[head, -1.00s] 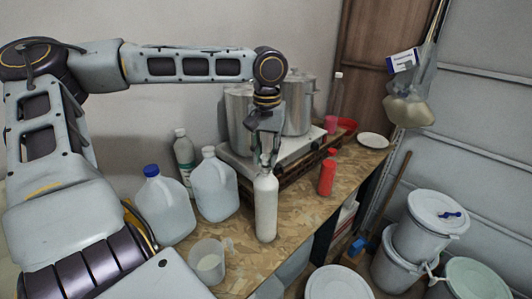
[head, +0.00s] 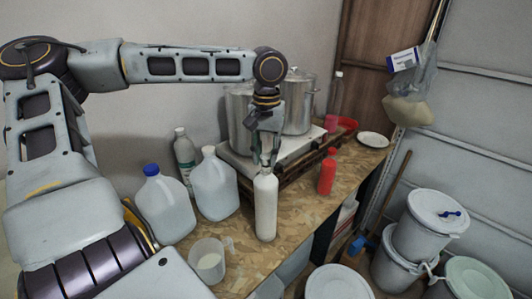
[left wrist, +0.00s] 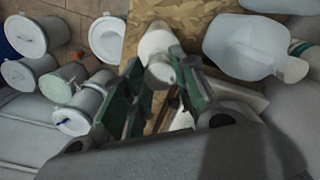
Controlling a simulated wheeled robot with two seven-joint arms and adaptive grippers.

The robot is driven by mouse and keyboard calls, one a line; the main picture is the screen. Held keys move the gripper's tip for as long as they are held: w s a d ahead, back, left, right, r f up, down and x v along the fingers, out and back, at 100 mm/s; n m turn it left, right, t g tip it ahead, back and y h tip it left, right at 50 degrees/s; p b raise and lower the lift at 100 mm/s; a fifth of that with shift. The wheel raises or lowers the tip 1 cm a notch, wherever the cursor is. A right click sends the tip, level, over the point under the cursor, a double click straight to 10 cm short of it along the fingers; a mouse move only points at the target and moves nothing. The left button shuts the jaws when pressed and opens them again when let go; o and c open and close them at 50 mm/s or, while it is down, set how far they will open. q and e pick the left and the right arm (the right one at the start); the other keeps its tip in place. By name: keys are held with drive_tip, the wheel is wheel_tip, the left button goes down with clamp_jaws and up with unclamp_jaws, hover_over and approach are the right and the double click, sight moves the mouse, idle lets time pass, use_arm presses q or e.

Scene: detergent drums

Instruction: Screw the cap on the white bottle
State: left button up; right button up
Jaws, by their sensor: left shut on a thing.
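The white bottle (head: 265,208) stands upright near the front edge of the wooden worktop. My left gripper (head: 267,160) points down over its neck, with its fingers shut around the white cap at the bottle's top. In the left wrist view the bottle (left wrist: 155,43) lies beyond the green-edged fingers (left wrist: 161,72), and the cap sits between the fingertips. The cap is mostly hidden by the fingers, so I cannot tell how far it sits on the thread. My right gripper is not in view.
White jugs (head: 163,205) (head: 213,187) and a measuring cup (head: 208,261) stand left of the bottle. A red bottle (head: 327,174) stands to its right. Steel pots (head: 297,103) are behind. White drums (head: 418,231) stand on the floor at right.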

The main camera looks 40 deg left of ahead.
use_arm(q)
drive_tip(key=shift+f, duration=1.2)
idle(2.5)
drive_tip(key=shift+m, duration=2.1)
drive_tip(key=shift+s+f+m, duration=0.1)
drive_tip(key=shift+m, duration=0.7)
drive_tip(key=shift+m, duration=0.3)
drive_tip(key=shift+m, duration=2.5)
drive_tip(key=shift+m, duration=0.3)
